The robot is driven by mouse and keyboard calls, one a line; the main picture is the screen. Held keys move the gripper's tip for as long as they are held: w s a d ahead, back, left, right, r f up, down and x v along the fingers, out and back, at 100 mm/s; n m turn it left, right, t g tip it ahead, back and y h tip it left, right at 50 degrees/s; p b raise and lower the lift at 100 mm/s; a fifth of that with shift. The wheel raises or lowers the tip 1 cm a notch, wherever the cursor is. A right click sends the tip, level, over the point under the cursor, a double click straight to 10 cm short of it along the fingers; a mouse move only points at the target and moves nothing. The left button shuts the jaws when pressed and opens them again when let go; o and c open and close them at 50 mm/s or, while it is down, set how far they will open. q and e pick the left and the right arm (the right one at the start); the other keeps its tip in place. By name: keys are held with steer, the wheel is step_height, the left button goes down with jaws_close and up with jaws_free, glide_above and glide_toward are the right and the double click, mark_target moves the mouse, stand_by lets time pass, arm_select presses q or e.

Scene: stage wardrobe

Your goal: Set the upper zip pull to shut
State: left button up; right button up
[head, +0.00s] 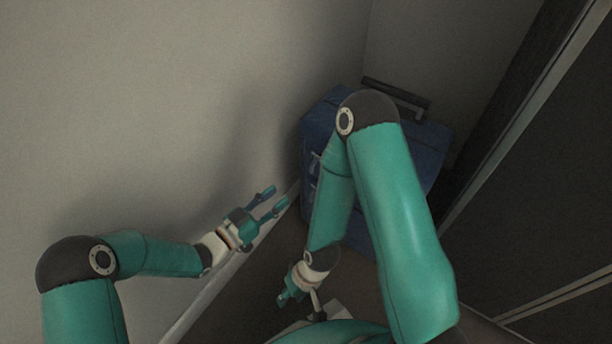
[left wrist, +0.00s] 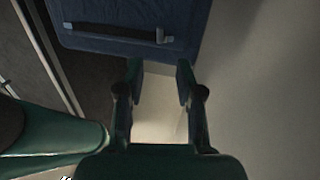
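A blue suitcase (head: 431,148) stands in the corner in the head view, largely hidden behind my right arm. Its front also shows at the top of the left wrist view (left wrist: 190,20), with a dark horizontal strip (left wrist: 110,31) that has a small grey tab (left wrist: 163,37) at its right end. I cannot tell whether this tab is the upper zip pull. My left gripper (head: 269,202) is open and empty, left of the suitcase and apart from it. Its two parted fingers also show in the left wrist view (left wrist: 158,76). My right gripper (head: 294,294) hangs low, its fingers partly unclear.
A dark carry handle (head: 396,93) rises at the top of the suitcase. A pale wall (head: 150,110) runs along the left, close to my left gripper. A dark panel with a light frame edge (head: 530,120) stands at the right. Some dark floor (head: 225,310) is bare.

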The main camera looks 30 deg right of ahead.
mark_target(314, 165)
arm_select(q)
steer(key=w+d+b, duration=0.2)
steer(key=d, duration=0.8)
steer(key=shift+d+b, duration=0.3)
steer(key=shift+d, duration=0.1)
steer(key=shift+w, duration=0.1)
jaws_close()
